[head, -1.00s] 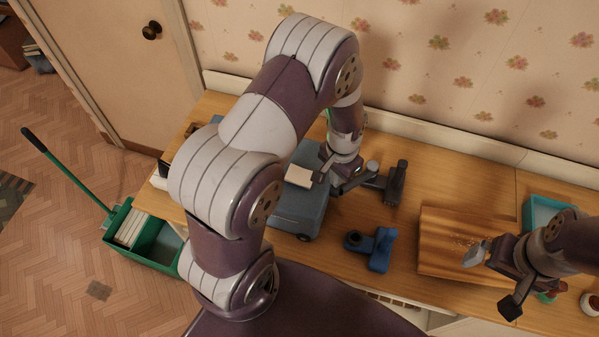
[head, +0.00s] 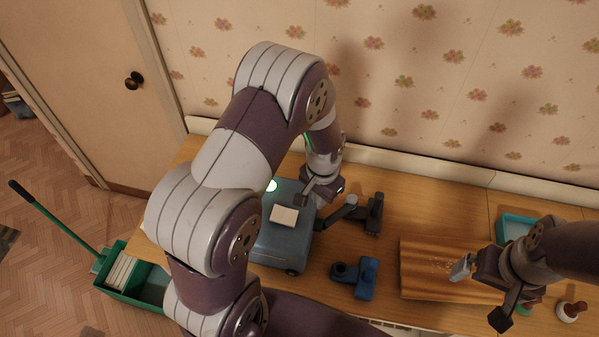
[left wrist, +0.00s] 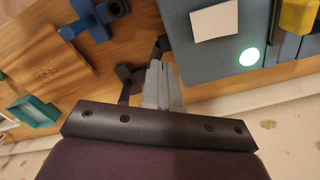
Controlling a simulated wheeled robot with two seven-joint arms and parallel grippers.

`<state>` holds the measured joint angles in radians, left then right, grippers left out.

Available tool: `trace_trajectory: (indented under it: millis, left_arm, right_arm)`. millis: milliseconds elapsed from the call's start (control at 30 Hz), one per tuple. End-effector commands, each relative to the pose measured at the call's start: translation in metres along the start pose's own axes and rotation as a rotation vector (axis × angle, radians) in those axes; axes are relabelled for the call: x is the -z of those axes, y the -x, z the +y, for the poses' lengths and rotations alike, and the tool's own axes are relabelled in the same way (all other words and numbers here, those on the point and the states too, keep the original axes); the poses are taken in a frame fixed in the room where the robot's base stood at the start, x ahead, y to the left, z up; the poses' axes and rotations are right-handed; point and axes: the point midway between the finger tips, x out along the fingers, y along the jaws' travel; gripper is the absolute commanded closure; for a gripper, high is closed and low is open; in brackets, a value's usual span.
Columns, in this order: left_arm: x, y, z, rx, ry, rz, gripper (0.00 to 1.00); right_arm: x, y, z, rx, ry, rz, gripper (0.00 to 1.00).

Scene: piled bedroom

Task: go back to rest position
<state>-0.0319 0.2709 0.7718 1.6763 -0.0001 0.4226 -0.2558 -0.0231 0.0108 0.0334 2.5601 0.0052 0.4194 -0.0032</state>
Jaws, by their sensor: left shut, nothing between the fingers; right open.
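My left arm comes in from the left, bent high at the elbow, over the left part of the wooden desk. My left gripper (head: 314,194) hangs beside the blue-grey box (head: 277,249), near a pale card (head: 284,216) on its top. In the left wrist view its grey fingers (left wrist: 161,84) are together with nothing between them. I cannot tell its exact height. My right gripper (head: 481,294) is at the right, over the front of the wooden board (head: 415,268). Its fingers are spread and empty.
A dark grey tool (head: 373,213) lies just right of my left gripper. A blue object (head: 356,277) stands near the front edge. A teal tray (head: 505,228) and a small white bottle (head: 571,309) are at the right. A green bin (head: 133,297) stands on the floor left.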

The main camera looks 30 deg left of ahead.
Motion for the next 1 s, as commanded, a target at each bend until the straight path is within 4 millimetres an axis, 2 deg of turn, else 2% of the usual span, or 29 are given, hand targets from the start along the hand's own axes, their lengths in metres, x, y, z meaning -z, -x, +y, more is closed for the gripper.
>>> trace_trajectory:
  millis: [200, 267, 300, 367, 500, 600, 700, 1000]
  left_arm:
    - [0.000, 0.000, 0.000, 0.000, 0.019, 0.000, 1.00]
    - [-0.018, -0.003, 0.005, -0.009, 0.063, -0.038, 1.00]
    - [-0.029, 0.003, 0.008, -0.012, 0.095, -0.053, 1.00]
    - [-0.047, 0.005, 0.012, -0.012, 0.148, -0.058, 1.00]
    - [-0.088, 0.009, 0.022, -0.003, 0.247, -0.007, 1.00]
    - [-0.107, 0.007, 0.027, 0.006, 0.268, 0.061, 1.00]
    - [-0.101, 0.014, 0.025, 0.014, 0.268, 0.121, 1.00]
    - [-0.101, 0.019, 0.025, 0.014, 0.267, 0.119, 1.00]
  right_arm:
    - [0.000, 0.000, 0.000, 0.000, 0.000, 0.000, 0.00]
    - [0.000, 0.000, 0.000, 0.000, 0.000, 0.000, 0.00]
    - [0.000, -0.002, 0.000, 0.000, 0.000, 0.000, 0.00]
    - [-0.002, -0.023, 0.000, 0.000, 0.000, 0.001, 0.00]
    - [-0.009, -0.078, 0.000, 0.000, 0.000, -0.001, 0.00]
    - [-0.013, -0.110, 0.000, 0.000, 0.000, -0.001, 0.00]
    - [-0.014, -0.118, 0.000, 0.000, 0.000, -0.001, 0.00]
    - [-0.013, -0.112, 0.000, 0.000, 0.000, 0.001, 0.00]
